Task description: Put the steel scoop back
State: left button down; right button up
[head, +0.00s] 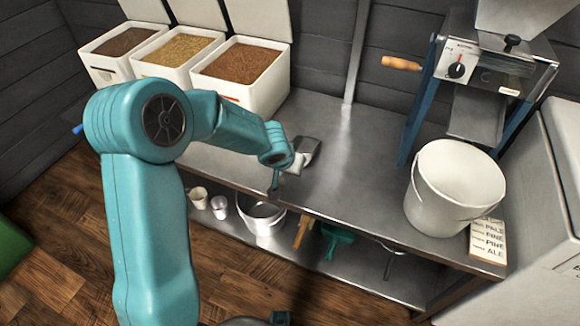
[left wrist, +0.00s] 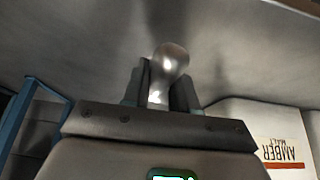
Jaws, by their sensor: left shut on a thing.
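The steel scoop (head: 307,150) shows in the head view at the tip of my left arm, over the steel bench between the grain bins and the mill. My left gripper (head: 284,165) is shut on it. In the left wrist view the shiny rounded metal of the scoop (left wrist: 171,62) stands up between the two dark fingers of the gripper (left wrist: 165,95). I cannot tell whether the scoop touches the bench top. The gripper and wrist partly hide the scoop. My right gripper is not in view.
White bins of grain (head: 240,75) with raised lids stand at the back left of the bench (head: 350,165). A white bucket (head: 452,190) and the mill (head: 485,75) stand at the right. The bench middle is clear.

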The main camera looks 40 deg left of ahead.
pick_arm(q)
jog(key=c, duration=0.8)
grip_release()
jog(key=p+v, duration=0.6)
jog(key=v, duration=1)
jog(key=s+d+f+m+g+h, duration=0.1)
jog(key=s+d+f+g+h, duration=0.2)
jog(key=d+f, duration=1.05)
jog(key=s+d+f+g+h, duration=0.1)
jog(key=s+d+f, duration=0.2)
jog(key=s+f, duration=0.35)
jog(key=s+d+f+g+h, duration=0.1)
jog(key=s+d+f, duration=0.3)
jog(key=s+f, duration=0.3)
notch_tip(320, 180, up, 17)
jog(key=w+p, duration=0.1)
jog(key=p, duration=1.6)
jog(key=shift+w, duration=0.2)
